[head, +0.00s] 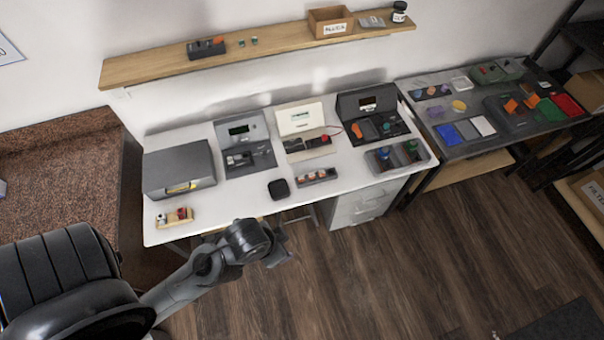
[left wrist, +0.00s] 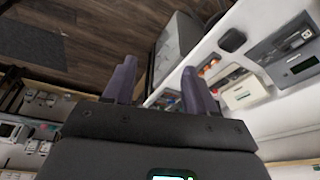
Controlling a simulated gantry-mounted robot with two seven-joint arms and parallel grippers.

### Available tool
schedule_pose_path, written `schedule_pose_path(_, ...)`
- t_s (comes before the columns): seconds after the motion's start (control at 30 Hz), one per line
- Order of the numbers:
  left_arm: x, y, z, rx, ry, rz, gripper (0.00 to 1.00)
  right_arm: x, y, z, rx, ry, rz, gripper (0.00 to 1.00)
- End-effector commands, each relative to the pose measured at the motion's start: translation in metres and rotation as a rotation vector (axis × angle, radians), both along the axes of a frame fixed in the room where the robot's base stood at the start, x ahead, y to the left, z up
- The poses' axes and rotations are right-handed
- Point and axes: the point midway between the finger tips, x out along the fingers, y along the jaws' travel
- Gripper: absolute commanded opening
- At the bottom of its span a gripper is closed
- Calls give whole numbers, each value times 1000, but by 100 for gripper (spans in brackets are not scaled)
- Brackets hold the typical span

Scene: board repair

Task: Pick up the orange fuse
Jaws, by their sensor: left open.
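No piece can be singled out for certain as the orange fuse. A small dark tray (head: 333,172) on the white table holds several small orange-pink pieces (head: 309,177), which look like fuses. A tray with small orange pieces (left wrist: 209,68) also shows in the left wrist view, beyond the fingers. My left gripper (head: 282,246) is over the floor just off the table's front edge, in front of and apart from that tray. Its fingers (left wrist: 160,88) are apart with nothing between them. My right gripper is in neither view.
A grey case (head: 178,168), open devices (head: 245,145) and a black lidded box (head: 372,108) line the table. A wooden block (head: 173,220) with red parts and a black pad (head: 279,189) lie near the front. A side table (head: 480,145) holds bins and other orange pieces.

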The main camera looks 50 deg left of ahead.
Motion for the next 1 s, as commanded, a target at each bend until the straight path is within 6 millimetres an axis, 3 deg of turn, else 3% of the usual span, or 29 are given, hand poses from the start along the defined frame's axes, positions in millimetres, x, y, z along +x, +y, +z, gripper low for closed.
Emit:
schedule_pose_path(0.47, 0, 0, 0, 0, 0, 0, 56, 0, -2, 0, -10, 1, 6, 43)
schedule_pose_path(0.6, 0, 0, 0, 0, 0, 0, 43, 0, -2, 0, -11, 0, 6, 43)
schedule_pose_path(0.9, 0, 0, 0, 3, 0, -10, 43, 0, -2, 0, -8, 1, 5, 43)
schedule_pose_path(1.0, 8, -2, 3, 8, -46, -47, 43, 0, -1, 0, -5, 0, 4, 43)
